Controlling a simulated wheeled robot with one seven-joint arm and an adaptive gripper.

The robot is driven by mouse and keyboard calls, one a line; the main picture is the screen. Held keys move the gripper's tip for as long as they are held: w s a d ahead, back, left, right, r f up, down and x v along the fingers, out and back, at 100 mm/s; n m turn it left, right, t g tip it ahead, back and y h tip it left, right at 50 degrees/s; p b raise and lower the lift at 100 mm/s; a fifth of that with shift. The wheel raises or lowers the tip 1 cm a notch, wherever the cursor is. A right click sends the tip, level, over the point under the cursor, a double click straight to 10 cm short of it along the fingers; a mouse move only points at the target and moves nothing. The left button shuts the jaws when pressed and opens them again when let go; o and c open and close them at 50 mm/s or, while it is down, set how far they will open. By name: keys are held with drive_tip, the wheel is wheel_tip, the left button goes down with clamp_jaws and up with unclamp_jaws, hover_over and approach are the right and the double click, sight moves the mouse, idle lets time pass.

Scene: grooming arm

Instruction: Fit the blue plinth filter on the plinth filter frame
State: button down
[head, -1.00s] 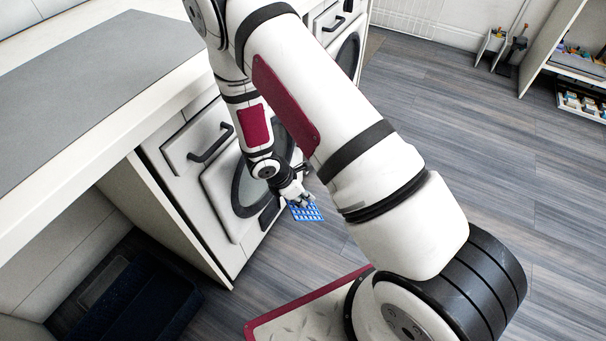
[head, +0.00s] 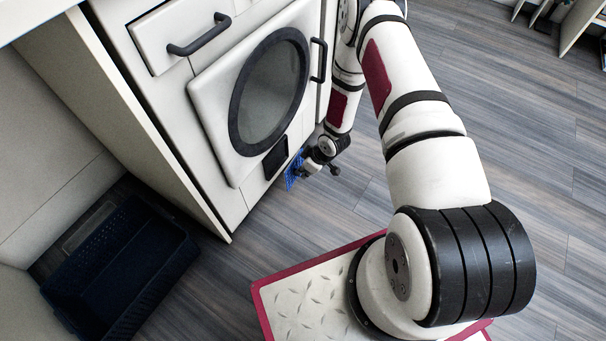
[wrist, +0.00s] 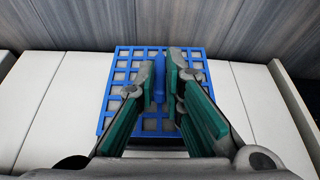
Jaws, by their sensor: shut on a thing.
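The blue plinth filter (wrist: 107,103) is a square grid with a raised middle grip (wrist: 160,82). My gripper (wrist: 162,80) is shut on that grip in the wrist view. In the head view the filter (head: 292,173) stands roughly upright, close to the low front of the white machine (head: 222,150). My gripper (head: 306,167) is on its right side, near the floor. The wrist view shows pale panel surface behind the grid. I cannot tell whether the filter touches it.
The machine has a round door (head: 268,92), a dark panel (head: 276,158) low on its front and a drawer handle (head: 199,36) above. A dark blue crate (head: 120,265) stands on the floor at lower left. The wood floor (head: 530,150) to the right is clear.

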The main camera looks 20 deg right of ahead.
drive_tip(key=shift+w+d+f+m+t+b, duration=0.15)
drive_tip(key=shift+w+d+f+m+b, duration=0.1)
drive_tip(key=shift+f, duration=0.2)
drive_tip(key=shift+w+d+f+m+t+b, duration=0.15)
drive_tip(key=shift+d+f+m, duration=0.1)
drive_tip(key=shift+f, duration=0.2)
drive_tip(key=shift+r, duration=0.1)
drive_tip(key=shift+w+a+b, duration=0.2)
drive_tip(key=shift+w+a, duration=0.7)
drive_tip(key=shift+w, duration=0.25)
drive_tip(key=shift+w+a+b, duration=0.15)
drive_tip(key=shift+w+a, duration=0.7)
drive_tip(key=shift+w, duration=0.3)
drive_tip(key=shift+w+a, duration=0.7)
drive_tip(key=shift+w, duration=0.3)
drive_tip(key=c, duration=1.6)
unclamp_jaws()
drive_tip(key=shift+c, duration=0.2)
drive_tip(key=shift+o, duration=0.2)
drive_tip(key=v, duration=1.2)
